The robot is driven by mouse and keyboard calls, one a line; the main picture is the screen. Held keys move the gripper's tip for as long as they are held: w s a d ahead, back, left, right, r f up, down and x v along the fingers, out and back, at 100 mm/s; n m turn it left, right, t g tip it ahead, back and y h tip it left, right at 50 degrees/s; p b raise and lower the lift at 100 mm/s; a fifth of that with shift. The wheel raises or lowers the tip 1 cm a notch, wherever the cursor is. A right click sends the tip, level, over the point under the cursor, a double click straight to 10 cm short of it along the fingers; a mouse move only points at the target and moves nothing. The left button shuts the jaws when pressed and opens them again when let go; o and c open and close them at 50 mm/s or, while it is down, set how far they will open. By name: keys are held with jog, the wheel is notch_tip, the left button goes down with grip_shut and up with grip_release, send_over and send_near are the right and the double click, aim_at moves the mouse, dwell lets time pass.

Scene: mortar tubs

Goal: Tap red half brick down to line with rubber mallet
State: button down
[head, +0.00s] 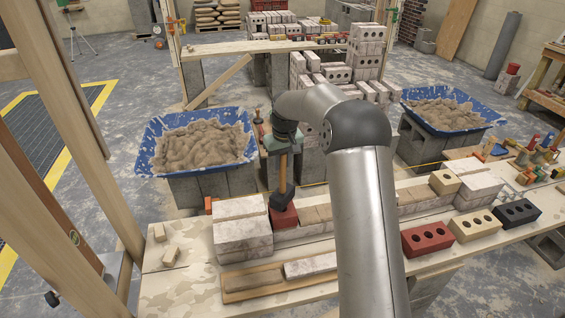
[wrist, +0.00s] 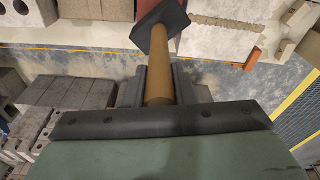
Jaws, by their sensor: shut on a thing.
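My gripper (head: 285,148) is shut on the wooden handle (head: 283,174) of the rubber mallet. The handle also shows between the jaws in the wrist view (wrist: 159,78). The mallet's black head (head: 281,200) is at the lower end of the handle, directly over the red half brick (head: 286,217). I cannot tell whether head and brick touch. The red half brick sits in the course beside a stack of pale blocks; in the wrist view the mallet head (wrist: 160,24) mostly hides it. A thin yellow line (head: 312,184) shows behind the course, partly hidden by my arm.
Blue mortar tubs stand behind the bench at left (head: 244,150) and right (head: 474,121). Pale blocks (head: 243,237) stand left of the half brick. A red cored brick (head: 427,238) and other bricks lie at right. A wooden board (head: 250,285) lies in front.

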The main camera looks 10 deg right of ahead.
aim_at(282, 171)
notch_tip(282, 171, down, 4)
jog(key=b, duration=0.2)
jog(key=shift+b, duration=0.4)
notch_tip(282, 171, up, 5)
jog(key=p, duration=0.3)
jog(key=shift+f, duration=0.25)
